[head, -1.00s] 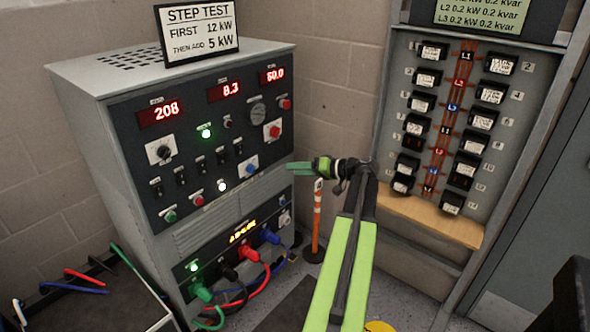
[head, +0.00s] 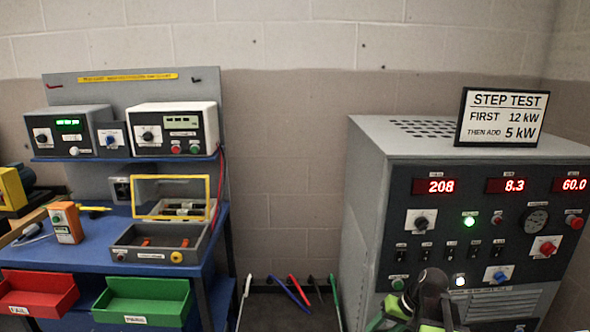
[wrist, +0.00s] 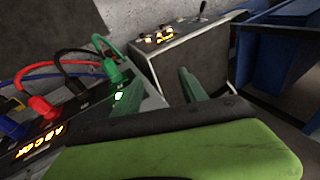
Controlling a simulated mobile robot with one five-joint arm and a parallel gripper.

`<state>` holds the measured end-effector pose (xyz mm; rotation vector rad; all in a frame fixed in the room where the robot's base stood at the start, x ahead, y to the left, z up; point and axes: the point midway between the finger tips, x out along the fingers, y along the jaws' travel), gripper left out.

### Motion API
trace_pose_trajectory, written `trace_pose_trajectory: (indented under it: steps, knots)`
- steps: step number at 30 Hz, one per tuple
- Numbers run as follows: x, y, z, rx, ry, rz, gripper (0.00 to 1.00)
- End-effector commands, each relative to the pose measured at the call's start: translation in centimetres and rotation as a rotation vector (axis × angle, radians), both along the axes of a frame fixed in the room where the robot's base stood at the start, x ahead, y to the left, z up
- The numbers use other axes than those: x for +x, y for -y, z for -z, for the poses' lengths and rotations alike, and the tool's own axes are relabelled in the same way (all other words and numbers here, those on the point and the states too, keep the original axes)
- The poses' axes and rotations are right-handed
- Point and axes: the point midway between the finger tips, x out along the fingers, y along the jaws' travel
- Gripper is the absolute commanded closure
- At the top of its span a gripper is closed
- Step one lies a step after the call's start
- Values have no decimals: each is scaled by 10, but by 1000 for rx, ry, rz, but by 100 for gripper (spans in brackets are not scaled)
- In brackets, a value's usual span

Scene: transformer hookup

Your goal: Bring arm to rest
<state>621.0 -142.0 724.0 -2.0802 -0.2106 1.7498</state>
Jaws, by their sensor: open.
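My gripper (wrist: 158,92) is open in the wrist view, its two green fingers apart with nothing between them. It is tilted and points toward a grey box with a lever (wrist: 195,50). In the head view my folded green and black arm (head: 425,302) shows at the bottom, in front of the grey test cabinet (head: 365,215); the fingertips cannot be made out there. The cabinet's displays read 208, 8.3 and 60.0. In the wrist view a green plug (wrist: 117,70), a red plug (wrist: 42,107) and other cables sit in the lower panel, left of the fingers.
A blue workbench (head: 215,240) with instruments, a red bin (head: 38,292) and a green bin (head: 142,300) stands at the left. Colored leads (head: 290,290) lie low between bench and cabinet. A step test sign (head: 502,117) stands on the cabinet.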

Motion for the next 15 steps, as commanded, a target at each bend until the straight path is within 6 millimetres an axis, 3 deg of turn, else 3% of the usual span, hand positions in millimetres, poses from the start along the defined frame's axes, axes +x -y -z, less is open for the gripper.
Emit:
trace_pose_trajectory:
  steps: [1,6,12,15]
  knots:
    - [-8,-32,6,-51,-39,-42,50]
    - [-27,-95,18,-219,-127,-125,50]
    - [-50,-147,22,-400,-168,-196,50]
    - [-48,-144,-18,-408,-171,-187,50]
